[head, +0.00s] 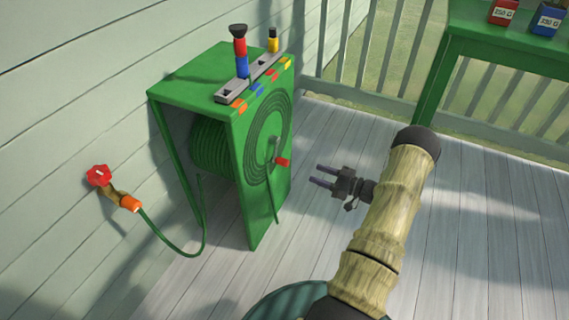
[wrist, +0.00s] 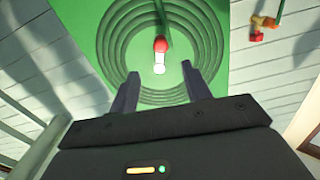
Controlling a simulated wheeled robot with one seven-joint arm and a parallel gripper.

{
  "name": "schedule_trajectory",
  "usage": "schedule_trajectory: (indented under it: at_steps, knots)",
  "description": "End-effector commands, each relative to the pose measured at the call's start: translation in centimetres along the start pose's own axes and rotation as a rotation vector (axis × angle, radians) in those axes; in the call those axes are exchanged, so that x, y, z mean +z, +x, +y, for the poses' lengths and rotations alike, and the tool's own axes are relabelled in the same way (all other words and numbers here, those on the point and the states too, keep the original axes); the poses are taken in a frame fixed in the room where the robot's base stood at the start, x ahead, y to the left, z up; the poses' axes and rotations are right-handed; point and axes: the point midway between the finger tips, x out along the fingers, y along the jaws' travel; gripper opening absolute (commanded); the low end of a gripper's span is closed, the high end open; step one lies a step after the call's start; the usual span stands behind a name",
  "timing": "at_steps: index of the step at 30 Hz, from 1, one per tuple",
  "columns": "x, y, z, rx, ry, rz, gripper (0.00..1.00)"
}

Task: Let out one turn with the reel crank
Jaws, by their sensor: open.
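The green hose reel box (head: 180,78) stands on the deck against the wall, with green hose (head: 208,148) wound inside. On its right face, among round grooves, is the reel crank with a red knob (head: 283,162). The knob also shows in the wrist view (wrist: 160,45), with a pale crank part (wrist: 159,63) just below it. My gripper (head: 318,175) is open and empty, to the right of the crank and apart from it. In the wrist view its two fingers (wrist: 160,88) point toward the grooved face, with the knob beyond and between their lines.
A grey rack (head: 250,79) with coloured nozzles stands on the box top. A red tap (head: 98,176) on the wall feeds the hose at left. A green table (head: 500,40) with red and blue boxes stands at back right by a railing. The deck between is clear.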

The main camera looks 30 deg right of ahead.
Motion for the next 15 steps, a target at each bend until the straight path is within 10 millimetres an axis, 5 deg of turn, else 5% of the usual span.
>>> schedule_trajectory:
  at_steps: [15]
  knots:
    - [0.3,9.6,-0.2,-0.008,-0.002,-0.001,0.48]
